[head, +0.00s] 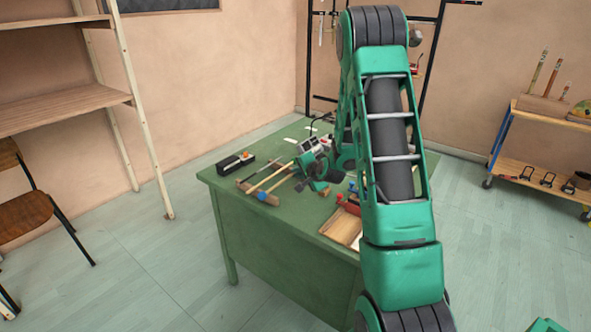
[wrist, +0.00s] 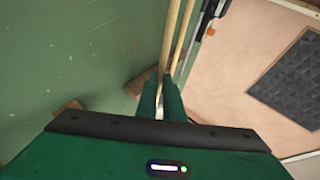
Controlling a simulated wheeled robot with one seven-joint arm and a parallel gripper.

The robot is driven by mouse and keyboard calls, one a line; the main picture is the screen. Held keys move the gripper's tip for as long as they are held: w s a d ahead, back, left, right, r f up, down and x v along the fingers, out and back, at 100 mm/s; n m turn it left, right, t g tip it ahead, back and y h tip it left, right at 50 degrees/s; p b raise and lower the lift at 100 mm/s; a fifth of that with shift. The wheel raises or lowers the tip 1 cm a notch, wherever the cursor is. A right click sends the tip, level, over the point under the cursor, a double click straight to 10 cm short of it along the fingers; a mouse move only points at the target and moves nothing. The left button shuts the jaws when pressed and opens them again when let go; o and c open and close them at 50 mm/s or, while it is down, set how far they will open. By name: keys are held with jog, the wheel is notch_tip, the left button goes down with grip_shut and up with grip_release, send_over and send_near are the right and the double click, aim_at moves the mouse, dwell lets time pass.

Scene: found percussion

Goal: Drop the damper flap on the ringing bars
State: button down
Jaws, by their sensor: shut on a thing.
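My gripper (head: 305,170) is low over the green table, at the right ends of two pale wooden sticks. In the wrist view, its green fingers (wrist: 160,98) are close together, and one pale wooden stick (wrist: 175,40) runs up from between the tips. They look shut on that stick; the grip itself is mostly hidden. The other stick lies close beside it. In the head view, the wooden sticks (head: 270,178) lie side by side, with a blue ball (head: 262,196) by the near one. I cannot make out the damper flap or the ringing bars; my arm covers part of the table.
The green table (head: 290,250) has a black box (head: 235,163) at its left, a grey device (head: 313,143) behind my gripper, and a wooden board (head: 343,227) at the front right. A shelf rack (head: 65,105) and chair stand left; a cart (head: 540,175) stands right.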

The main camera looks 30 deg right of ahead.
jog(key=shift+f, duration=0.35)
jog(key=shift+f, duration=0.3)
dwell(0.6)
jog(key=c, duration=1.8)
grip_release()
jog(key=v, duration=1)
jog(key=shift+s+r, duration=0.1)
jog(key=shift+s, duration=0.2)
